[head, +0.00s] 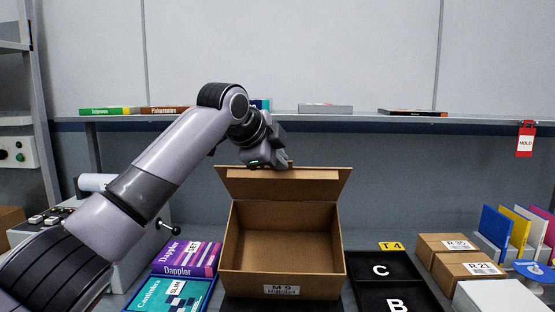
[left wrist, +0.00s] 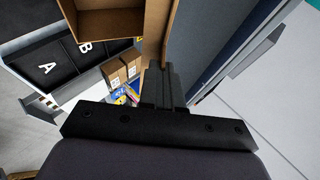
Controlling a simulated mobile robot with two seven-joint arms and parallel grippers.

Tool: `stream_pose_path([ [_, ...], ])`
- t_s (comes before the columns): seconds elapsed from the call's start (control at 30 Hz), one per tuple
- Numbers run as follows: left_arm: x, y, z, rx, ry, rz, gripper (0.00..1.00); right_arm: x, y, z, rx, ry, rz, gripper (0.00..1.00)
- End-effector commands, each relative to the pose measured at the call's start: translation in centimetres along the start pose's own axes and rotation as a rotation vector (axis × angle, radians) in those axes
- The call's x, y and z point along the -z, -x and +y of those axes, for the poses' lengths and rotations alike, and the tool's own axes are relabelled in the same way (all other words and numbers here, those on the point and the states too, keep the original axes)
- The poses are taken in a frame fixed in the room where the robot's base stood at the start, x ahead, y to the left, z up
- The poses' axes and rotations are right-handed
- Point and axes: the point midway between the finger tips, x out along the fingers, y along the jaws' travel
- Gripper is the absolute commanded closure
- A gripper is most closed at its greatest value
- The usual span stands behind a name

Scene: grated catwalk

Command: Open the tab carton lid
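The brown tab carton (head: 282,235) stands on the worktop, label M 9 on its front, and its inside looks empty. Its lid (head: 282,185) is raised at the back, standing up and open. The carton's inside (left wrist: 105,22) shows at the top there. My right gripper is not in view.
Purple and teal boxes (head: 187,257) lie left of the carton. A shelf (head: 360,117) with flat boxes runs behind the lid.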

Motion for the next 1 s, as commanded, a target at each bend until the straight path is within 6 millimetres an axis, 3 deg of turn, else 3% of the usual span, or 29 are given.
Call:
stream_pose_path([
  [0.27, 0.1, 0.1, -0.1, 0.003, -0.001, 0.001, 1.0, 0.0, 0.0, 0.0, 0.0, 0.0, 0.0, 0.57],
  [0.37, 0.1, 0.1, -0.1, 0.003, -0.001, 0.001, 0.7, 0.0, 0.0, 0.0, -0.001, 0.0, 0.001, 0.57],
  [0.73, 0.0, 0.3, 0.0, 0.002, 0.0, 0.001, 0.7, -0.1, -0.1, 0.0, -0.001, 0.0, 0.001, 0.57],
  [1.0, 0.0, 3.6, 0.0, 0.006, -0.001, 0.002, 0.7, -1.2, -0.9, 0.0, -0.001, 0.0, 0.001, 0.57],
])
